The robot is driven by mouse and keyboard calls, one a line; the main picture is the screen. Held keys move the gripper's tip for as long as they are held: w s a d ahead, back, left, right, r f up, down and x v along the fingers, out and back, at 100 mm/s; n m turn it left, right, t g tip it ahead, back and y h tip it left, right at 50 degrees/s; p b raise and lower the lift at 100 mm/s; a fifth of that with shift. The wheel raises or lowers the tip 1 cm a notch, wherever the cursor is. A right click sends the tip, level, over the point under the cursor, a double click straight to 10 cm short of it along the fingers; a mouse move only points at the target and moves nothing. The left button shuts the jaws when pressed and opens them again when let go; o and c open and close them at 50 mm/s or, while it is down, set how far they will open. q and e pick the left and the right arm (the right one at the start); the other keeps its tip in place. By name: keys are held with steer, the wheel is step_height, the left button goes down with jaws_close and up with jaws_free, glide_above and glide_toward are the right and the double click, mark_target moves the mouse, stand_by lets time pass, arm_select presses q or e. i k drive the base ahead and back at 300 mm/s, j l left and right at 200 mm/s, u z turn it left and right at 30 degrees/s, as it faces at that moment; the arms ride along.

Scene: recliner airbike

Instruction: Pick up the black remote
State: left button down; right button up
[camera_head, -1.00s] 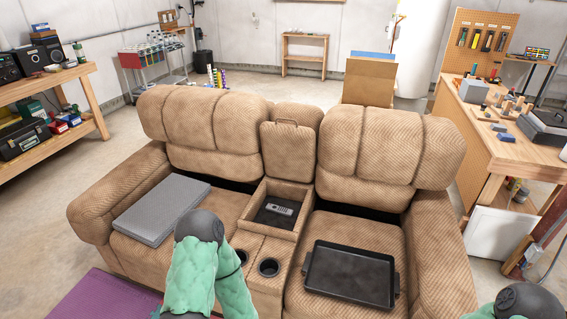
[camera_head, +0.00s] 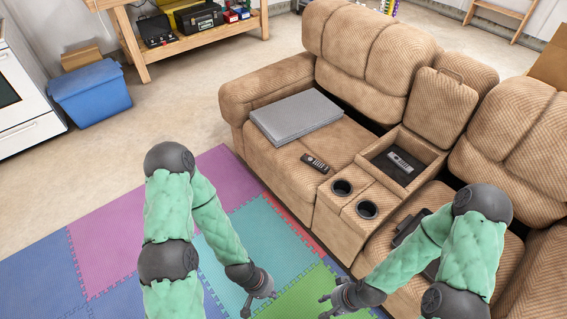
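A black remote (camera_head: 314,162) lies on the tan left seat (camera_head: 292,170) of the recliner sofa, near its front edge and in front of a grey folded pad. A second, greyish remote-like item (camera_head: 401,163) lies inside the open console compartment (camera_head: 425,153). My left gripper (camera_head: 259,303) is low in front of the sofa, over the foam mat, with its fingers apart and empty. My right gripper (camera_head: 325,306) is to its right, also low, with its fingers apart and empty. Both are well away from the black remote.
The grey pad (camera_head: 296,117) rests on the left seat. Two cup holders (camera_head: 342,187) sit in the console front. A black tray (camera_head: 412,226) on the right seat is partly hidden by my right arm. Coloured foam mats (camera_head: 120,218) cover the floor. A blue bin (camera_head: 91,94) stands left.

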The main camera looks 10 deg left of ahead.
mark_target(324, 168)
steer(key=i+j, duration=0.3)
steer(key=i+j+z, duration=0.1)
steer(key=i+j, duration=0.15)
steer(key=j, duration=0.2)
steer(key=i+j, duration=0.3)
steer(key=i+j+z, duration=0.1)
steer(key=i+j, duration=0.15)
steer(key=j, duration=0.2)
steer(key=i+j, duration=0.25)
steer(key=j, duration=0.2)
steer(key=i+j+z, duration=0.1)
steer(key=i+j, duration=0.2)
steer(key=j, duration=0.1)
